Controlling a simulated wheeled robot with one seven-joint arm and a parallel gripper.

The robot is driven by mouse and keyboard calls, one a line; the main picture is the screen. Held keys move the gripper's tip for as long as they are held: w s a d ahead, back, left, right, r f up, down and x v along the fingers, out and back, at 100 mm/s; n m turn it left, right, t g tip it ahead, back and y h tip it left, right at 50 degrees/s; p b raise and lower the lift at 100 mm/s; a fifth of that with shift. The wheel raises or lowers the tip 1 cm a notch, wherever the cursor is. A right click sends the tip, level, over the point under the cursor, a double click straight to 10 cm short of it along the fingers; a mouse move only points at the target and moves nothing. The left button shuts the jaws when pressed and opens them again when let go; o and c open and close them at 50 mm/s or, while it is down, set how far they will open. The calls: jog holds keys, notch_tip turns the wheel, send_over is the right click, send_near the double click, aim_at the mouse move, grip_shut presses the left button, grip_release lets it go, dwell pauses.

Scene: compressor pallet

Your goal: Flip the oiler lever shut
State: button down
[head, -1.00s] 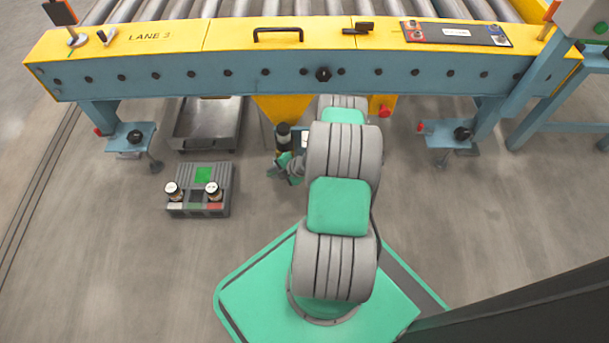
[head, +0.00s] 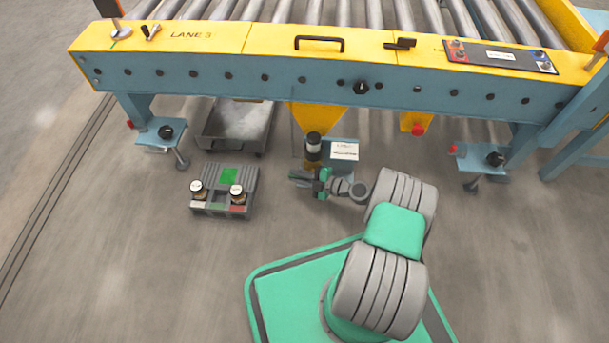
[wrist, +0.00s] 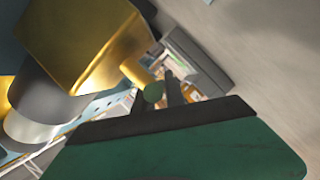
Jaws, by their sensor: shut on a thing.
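The oiler (head: 313,143) hangs under the conveyor's front beam, with a dark and white cylinder over a gold body. In the wrist view its gold body (wrist: 90,40) fills the upper left, close by. The lever (wrist: 135,70) shows as a short gold stem with a green tip, sticking out from the gold body. My gripper (head: 303,178) is just below and in front of the oiler, reaching leftward. It is shut on the lever; the exact contact is partly hidden by the dark fingers (wrist: 172,92).
A labelled box (head: 343,155) is right of the oiler. The yellow and blue conveyor (head: 300,75) spans above.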

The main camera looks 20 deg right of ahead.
jog(key=shift+a, duration=0.15)
jog(key=c, duration=1.6)
grip_release()
jog(key=shift+o, duration=1.1)
jog(key=p+v, duration=0.2)
jog(key=v, duration=0.6)
jog(key=shift+s, duration=0.1)
